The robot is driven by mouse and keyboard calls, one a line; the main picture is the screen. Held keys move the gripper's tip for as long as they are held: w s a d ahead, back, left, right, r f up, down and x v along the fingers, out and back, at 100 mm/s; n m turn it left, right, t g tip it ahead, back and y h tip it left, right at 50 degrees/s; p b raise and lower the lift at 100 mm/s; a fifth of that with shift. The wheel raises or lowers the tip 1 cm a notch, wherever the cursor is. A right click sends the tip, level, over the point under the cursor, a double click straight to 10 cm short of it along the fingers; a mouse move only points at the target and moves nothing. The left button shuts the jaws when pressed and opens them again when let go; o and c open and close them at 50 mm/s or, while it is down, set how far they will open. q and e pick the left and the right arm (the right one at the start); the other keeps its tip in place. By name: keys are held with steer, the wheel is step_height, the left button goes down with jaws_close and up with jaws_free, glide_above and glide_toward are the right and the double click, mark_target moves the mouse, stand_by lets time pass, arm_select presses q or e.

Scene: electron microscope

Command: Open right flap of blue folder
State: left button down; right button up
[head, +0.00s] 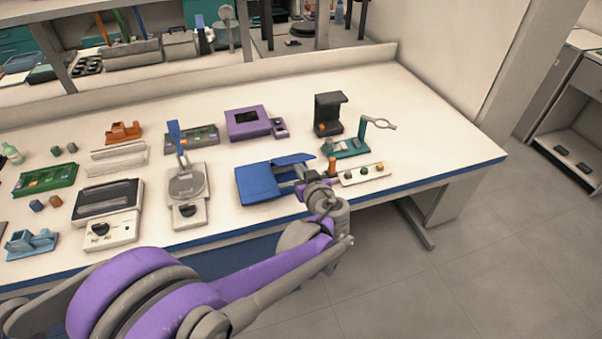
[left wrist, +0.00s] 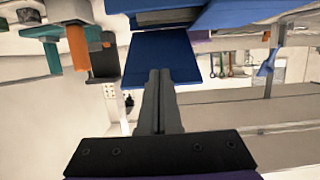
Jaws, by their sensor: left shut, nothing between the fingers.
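The blue folder (head: 258,184) lies near the front edge of the bench in the head view. Its right flap (head: 293,159) stands raised and tilted, sticking out to the right. My left gripper (head: 301,171) is at the folder's right side, by the underside of this flap, and is shut and empty. In the left wrist view the closed fingers (left wrist: 160,72) point at the blue flap (left wrist: 163,50), and the folder body (left wrist: 235,14) shows at the top. I cannot tell whether the fingertips touch the flap. My right gripper is not in view.
A grey weighing device (head: 188,199) stands left of the folder. The bench's right end is clear.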

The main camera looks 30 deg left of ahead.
mark_target(297, 160)
arm_select(q)
steer(key=shift+w+a+r, duration=0.15)
steer(key=shift+a+r, duration=0.05)
steer(key=shift+r, duration=0.3)
steer(key=shift+w+a+r+p, duration=0.4)
steer(key=shift+a+r+p, duration=0.05)
steer(key=shift+r+p, duration=0.15)
steer(key=shift+w+a+r+p, duration=0.35)
steer(key=shift+a+r+p, duration=0.05)
steer(key=shift+r+p, duration=0.15)
steer(key=shift+w+a+r+p, duration=0.75)
steer(key=shift+w+a+r, duration=0.1)
steer(key=shift+a, duration=0.2)
